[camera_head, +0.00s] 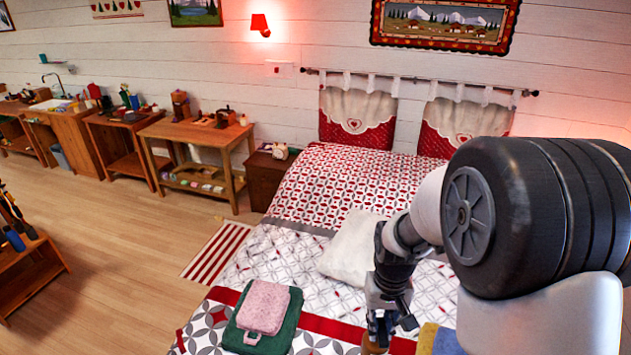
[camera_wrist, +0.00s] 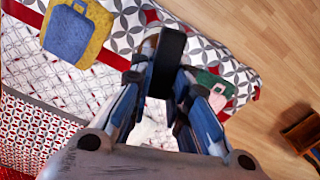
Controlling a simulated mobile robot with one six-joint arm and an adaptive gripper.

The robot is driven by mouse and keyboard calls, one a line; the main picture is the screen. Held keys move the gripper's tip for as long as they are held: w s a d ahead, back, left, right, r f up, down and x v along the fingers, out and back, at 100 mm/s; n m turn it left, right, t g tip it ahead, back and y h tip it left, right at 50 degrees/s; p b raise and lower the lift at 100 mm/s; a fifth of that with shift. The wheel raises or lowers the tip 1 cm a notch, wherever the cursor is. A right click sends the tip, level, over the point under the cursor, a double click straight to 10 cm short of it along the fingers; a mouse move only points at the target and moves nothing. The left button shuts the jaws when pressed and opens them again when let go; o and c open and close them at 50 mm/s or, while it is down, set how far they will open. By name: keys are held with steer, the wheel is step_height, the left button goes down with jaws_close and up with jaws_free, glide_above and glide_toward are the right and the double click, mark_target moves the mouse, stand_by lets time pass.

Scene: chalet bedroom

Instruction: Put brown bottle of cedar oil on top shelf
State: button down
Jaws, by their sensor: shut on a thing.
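My gripper (camera_head: 378,335) hangs over the bed's near part and is shut on a dark, long thing (camera_wrist: 166,62). That thing stands between the blue-grey fingers in the wrist view. A small brown part (camera_head: 374,347) shows below the fingers at the bottom edge of the head view. I cannot read a label, so I cannot confirm that it is the cedar oil bottle. A low wooden shelf unit (camera_head: 30,262) with dark and blue bottles on top stands at the left edge. I cannot tell which shelf the task means.
The bed (camera_head: 325,190) carries a white pillow (camera_head: 350,243), a green towel (camera_head: 283,337) with a pink bag (camera_head: 264,307), and a yellow towel (camera_wrist: 98,28) with a blue bag (camera_wrist: 68,35). Wooden tables line the back wall.

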step_height(320, 180, down, 22)
steer(key=b, duration=2)
steer(key=shift+w+r+b, duration=0.15)
steer(key=shift+b, duration=0.2)
